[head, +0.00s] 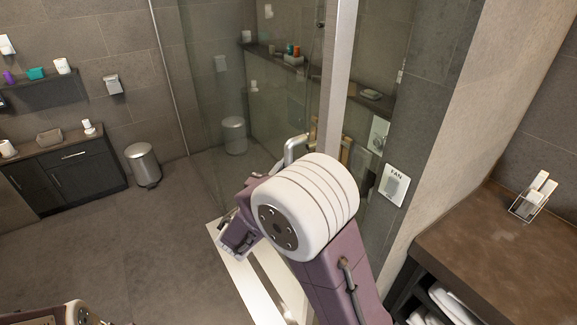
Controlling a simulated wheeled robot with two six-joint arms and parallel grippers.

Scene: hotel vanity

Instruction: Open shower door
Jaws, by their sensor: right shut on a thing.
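The glass shower door (215,105) stands in the middle of the head view, clear and slightly green. Its chrome handle (294,147) shows as a bent bar just above my right wrist. My right gripper (258,188) is at the handle and shut on it; my own white and purple wrist hides the fingertips and the lower part of the handle. How far the door stands open is hard to tell through the glass. Part of my left arm shows at the lower left edge, but its gripper is out of view.
A pale upright post (335,80) stands right of the glass, and a white sill (245,283) runs along the floor below. A brown counter (490,245) is at the right. A metal bin (144,165) and dark cabinet (70,170) stand far left. The left floor is clear.

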